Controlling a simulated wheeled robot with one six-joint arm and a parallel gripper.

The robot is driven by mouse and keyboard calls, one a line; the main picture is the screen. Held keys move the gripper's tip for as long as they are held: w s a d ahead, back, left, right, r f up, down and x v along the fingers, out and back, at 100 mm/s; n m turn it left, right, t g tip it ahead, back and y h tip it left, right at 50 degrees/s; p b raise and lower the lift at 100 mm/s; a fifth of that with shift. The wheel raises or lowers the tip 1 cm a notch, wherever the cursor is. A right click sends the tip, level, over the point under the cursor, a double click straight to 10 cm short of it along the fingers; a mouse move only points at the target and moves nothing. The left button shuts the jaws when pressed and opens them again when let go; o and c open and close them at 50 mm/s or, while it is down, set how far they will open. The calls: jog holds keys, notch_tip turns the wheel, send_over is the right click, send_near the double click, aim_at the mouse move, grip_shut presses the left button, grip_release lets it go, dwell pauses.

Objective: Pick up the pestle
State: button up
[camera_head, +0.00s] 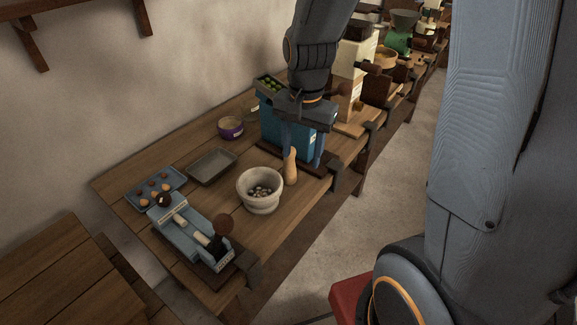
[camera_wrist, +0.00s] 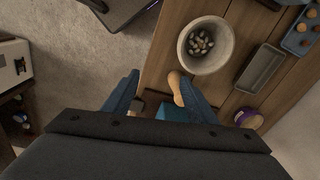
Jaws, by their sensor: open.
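The pestle (camera_head: 290,168) is a tan wooden piece, wider at the bottom, that looks upright on the table just right of the pale stone mortar (camera_head: 259,203). The mortar holds several small grey and dark pieces. My gripper (camera_head: 303,152) points down with its blue fingers apart, close by the pestle at about the height of its upper part. In the wrist view, the pestle (camera_wrist: 175,86) shows between the fingers of my gripper (camera_wrist: 160,92), nearer the right finger. Whether a finger touches it I cannot tell. Its far end is partly hidden there.
A blue box (camera_head: 275,125) stands close behind my gripper. A grey tray (camera_head: 212,166), a purple tub (camera_head: 230,128), a blue egg tray (camera_head: 155,187) and a blue device (camera_head: 190,232) are on the table (camera_head: 285,222). Clamps line its front edge.

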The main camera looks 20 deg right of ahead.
aim_at(289, 158)
jog(key=w+m, duration=0.3)
jog(key=w+f+m, duration=0.1)
jog(key=w+m, duration=0.2)
jog(key=m, duration=0.1)
jog(key=w+f+m, duration=0.1)
jog(key=w+m, duration=0.2)
jog(key=shift+d+m+g+p, duration=0.1)
jog(key=shift+m+g+p, duration=0.3)
jog(key=shift+f, duration=0.5)
jog(key=shift+a+f+p, duration=0.15)
jog(key=shift+f+p, duration=0.65)
jog(key=shift+f, duration=0.9)
jog(key=shift+a+f+p, duration=0.1)
jog(key=shift+f+p, duration=0.7)
jog(key=shift+f, duration=0.9)
grip_shut()
jog(key=shift+r, duration=0.2)
jog(key=shift+r+b, duration=1.55)
jog(key=shift+r, duration=3.3)
